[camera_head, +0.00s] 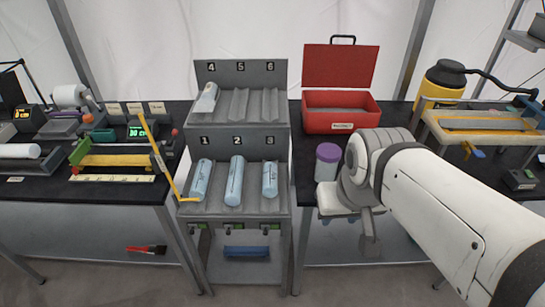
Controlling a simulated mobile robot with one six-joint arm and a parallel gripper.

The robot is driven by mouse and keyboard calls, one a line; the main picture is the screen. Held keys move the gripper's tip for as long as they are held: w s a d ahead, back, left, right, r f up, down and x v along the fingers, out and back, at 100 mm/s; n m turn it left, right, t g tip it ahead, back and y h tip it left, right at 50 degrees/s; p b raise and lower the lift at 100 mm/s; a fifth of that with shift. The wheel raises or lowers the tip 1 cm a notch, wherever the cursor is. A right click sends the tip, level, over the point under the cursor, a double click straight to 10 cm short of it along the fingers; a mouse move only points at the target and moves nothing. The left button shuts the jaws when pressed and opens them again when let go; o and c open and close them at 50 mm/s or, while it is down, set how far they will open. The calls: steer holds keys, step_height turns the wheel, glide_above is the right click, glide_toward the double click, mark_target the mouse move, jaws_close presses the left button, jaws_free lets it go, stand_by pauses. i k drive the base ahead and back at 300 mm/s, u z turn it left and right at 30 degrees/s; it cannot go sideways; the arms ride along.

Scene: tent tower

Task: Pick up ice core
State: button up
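Three pale blue ice cores with dark markings lie in the lower grey rack (215,207): one in slot 1 (201,181), one in slot 2 (235,181), one in slot 3 (270,180). A paler, whitish cylinder lies in slot 4 (206,98) of the upper rack; slots 5 and 6 look empty. My gripper (370,238) hangs to the right of the rack, in front of the right table's edge and apart from the cores. My arm partly hides it, and its finger gap is not clear. I see nothing held in it.
A yellow hinged bar (156,155) stands at the rack's left side. An open red toolbox (340,112) and a purple-lidded jar (327,161) are on the right table, the jar close to my arm. Another white cylinder (20,151) lies on the left table.

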mark_target(270, 169)
steer(key=i, duration=1)
steer(key=z, duration=0.05)
